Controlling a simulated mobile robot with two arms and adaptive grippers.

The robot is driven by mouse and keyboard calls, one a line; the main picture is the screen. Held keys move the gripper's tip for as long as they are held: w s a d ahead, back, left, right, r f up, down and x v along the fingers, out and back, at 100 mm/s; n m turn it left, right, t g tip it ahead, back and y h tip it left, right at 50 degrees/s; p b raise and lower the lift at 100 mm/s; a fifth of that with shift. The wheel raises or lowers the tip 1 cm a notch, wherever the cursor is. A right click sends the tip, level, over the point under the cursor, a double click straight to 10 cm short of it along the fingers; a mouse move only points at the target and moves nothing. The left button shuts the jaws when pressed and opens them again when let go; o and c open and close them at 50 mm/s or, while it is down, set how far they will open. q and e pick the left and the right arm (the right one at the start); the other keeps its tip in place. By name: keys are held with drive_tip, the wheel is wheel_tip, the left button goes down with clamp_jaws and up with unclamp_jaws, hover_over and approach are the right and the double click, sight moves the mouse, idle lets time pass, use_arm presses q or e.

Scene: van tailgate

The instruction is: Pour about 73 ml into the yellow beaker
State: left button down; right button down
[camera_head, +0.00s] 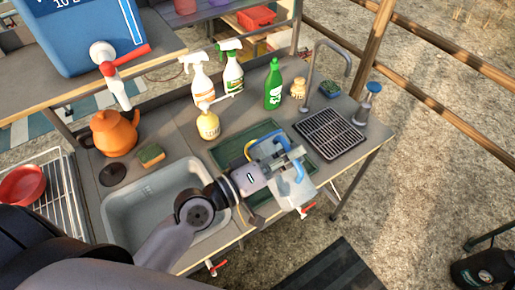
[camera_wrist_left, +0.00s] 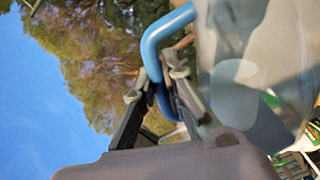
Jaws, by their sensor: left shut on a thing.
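My left gripper (camera_head: 289,163) is shut on the blue handle (camera_head: 298,173) of a clear jug (camera_head: 293,193), over the front of the counter by the green tray. In the left wrist view the fingers (camera_wrist_left: 158,92) close around the blue handle (camera_wrist_left: 150,45), and the clear jug wall (camera_wrist_left: 260,60) fills the right side. The jug looks tilted in the head view; its liquid level cannot be made out. A yellow curved edge (camera_head: 249,150), perhaps part of the yellow beaker, shows just behind the gripper; the rest is hidden. My right gripper is not in view.
The green tray (camera_head: 222,153) lies beneath. A sink (camera_head: 130,205) is left, a drain rack (camera_head: 330,133) and faucet (camera_head: 312,70) right. A yellow bottle (camera_head: 208,125), spray bottles (camera_head: 201,82) and green bottle (camera_head: 273,88) stand behind; an orange kettle (camera_head: 113,135) is at left.

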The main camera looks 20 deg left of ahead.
use_arm(q)
drive_tip(key=shift+a+r, duration=0.15)
drive_tip(key=shift+a, duration=0.1)
drive_tip(key=shift+w+a, duration=0.1)
drive_tip(key=shift+w+a+r, duration=0.15)
drive_tip(key=shift+w+r, duration=0.05)
drive_tip(key=shift+w, duration=0.05)
idle(0.6)
